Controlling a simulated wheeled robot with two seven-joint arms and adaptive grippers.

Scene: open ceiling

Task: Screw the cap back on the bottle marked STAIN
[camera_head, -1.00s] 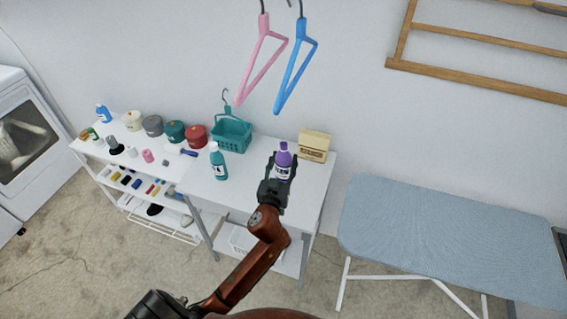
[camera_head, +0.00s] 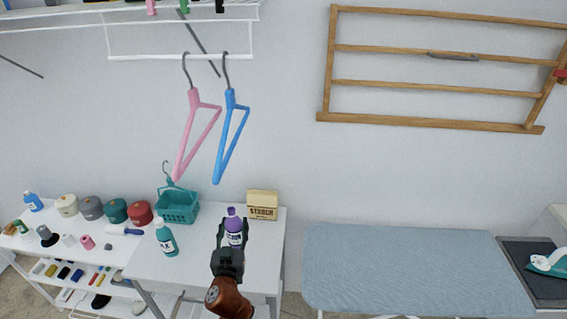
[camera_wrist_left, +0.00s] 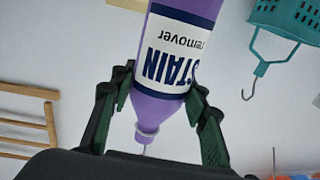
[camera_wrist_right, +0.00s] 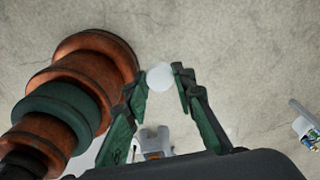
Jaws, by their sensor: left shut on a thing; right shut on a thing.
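The purple bottle (camera_head: 235,226) marked STAIN stands upright at the front right of the white table. My left gripper (camera_head: 231,244) is shut on it from the front. In the left wrist view the bottle (camera_wrist_left: 184,45) shows its STAIN remover label between the fingers (camera_wrist_left: 160,92); its narrow neck shows a pale ring and no cap on it. In the right wrist view my right gripper (camera_wrist_right: 160,84) is shut on a small round whitish thing, likely the cap (camera_wrist_right: 160,76), held over the floor. The right gripper is outside the head view.
A teal bottle (camera_head: 167,241) stands left of the STAIN bottle, and a starch box (camera_head: 262,205) behind it to the right. A teal basket (camera_head: 177,207) stands at the back. Two hangers (camera_head: 232,135) hang above. An ironing board (camera_head: 410,265) is at the right.

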